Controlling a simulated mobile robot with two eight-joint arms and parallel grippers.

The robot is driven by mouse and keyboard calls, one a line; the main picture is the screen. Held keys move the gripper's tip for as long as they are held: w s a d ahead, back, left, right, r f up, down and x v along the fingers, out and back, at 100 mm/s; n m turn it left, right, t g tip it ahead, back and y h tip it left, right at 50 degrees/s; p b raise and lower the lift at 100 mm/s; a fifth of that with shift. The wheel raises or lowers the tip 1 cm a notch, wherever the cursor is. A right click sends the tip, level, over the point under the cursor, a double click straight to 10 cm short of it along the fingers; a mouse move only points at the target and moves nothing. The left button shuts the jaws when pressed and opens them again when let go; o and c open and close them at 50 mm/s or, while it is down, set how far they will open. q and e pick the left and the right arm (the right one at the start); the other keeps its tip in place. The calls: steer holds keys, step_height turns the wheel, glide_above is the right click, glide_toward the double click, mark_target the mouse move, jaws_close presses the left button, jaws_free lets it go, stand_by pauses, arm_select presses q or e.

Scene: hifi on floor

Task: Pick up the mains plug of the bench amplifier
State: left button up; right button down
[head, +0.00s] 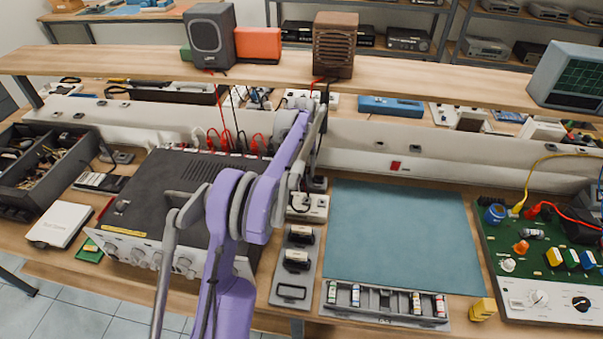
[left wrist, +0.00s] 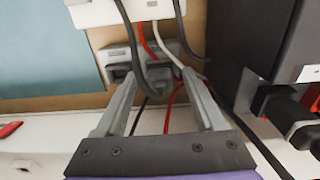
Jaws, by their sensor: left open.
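The bench amplifier (head: 160,195) is a large dark box with front knobs, left of the blue mat. In the left wrist view its dark side (left wrist: 232,45) stands at the right, with black connectors (left wrist: 272,102) on its rear. My left arm reaches over it, and in the left wrist view my left gripper (left wrist: 160,78) is open behind the bench's middle. A looped black cable (left wrist: 140,70) and red and white leads run between and behind its fingers. I cannot tell for sure which dark piece there is the mains plug. In the head view my arm hides the fingertips.
A white socket strip (head: 310,207) lies between amplifier and blue mat (head: 400,235). A low ledge (head: 370,150) with leads runs along the back beneath a wooden shelf (head: 440,82). A green circuit board (head: 530,250) lies at the right. The mat is clear.

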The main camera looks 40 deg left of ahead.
arm_select(q)
jaws_close()
stand_by(0.3)
steer(key=shift+r, duration=0.1)
